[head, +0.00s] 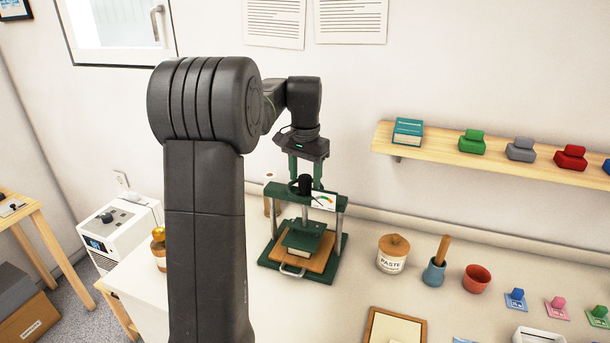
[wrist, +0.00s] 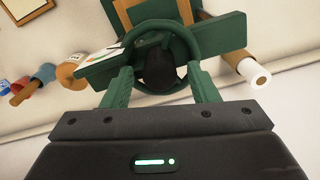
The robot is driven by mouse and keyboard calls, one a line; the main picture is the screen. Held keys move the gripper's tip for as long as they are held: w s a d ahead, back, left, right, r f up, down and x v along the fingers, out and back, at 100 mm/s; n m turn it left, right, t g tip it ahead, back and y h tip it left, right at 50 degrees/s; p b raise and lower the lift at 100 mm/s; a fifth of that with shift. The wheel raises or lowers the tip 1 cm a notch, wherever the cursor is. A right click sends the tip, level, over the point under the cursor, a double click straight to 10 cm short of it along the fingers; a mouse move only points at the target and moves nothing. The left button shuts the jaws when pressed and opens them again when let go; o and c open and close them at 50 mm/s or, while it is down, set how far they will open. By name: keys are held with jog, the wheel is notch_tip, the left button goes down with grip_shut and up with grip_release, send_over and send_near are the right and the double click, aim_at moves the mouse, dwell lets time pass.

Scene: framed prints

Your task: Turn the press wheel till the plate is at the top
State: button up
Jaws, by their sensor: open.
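The green press (head: 340,228) stands on the table in the head view, with a gauge (head: 325,201) on its crossbeam. Its dark green plate (head: 305,236) is low between the posts, over a pale block on a wooden board (head: 318,262). The press wheel (wrist: 193,42) is a green ring with a black knob (wrist: 161,72) in the wrist view. My gripper (head: 305,178) is above the crossbeam, pointing down at the wheel. In the wrist view its open fingers (wrist: 159,82) stand either side of the knob; contact with the wheel cannot be told.
A paste jar (head: 392,256), a blue pot with a wooden handle (head: 434,272) and a red cup (head: 476,279) stand right of the press. A pale roll (head: 268,190) stands behind it at left. A wall shelf (head: 480,163) holds coloured items. My arm hides part of the table.

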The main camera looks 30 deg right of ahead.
jog(key=shift+f, duration=0.2)
jog(key=shift+c, duration=0.2)
jog(key=c, duration=0.9)
jog(key=shift+c, duration=0.2)
jog(key=shift+r+p, duration=0.15)
jog(key=shift+p, duration=0.15)
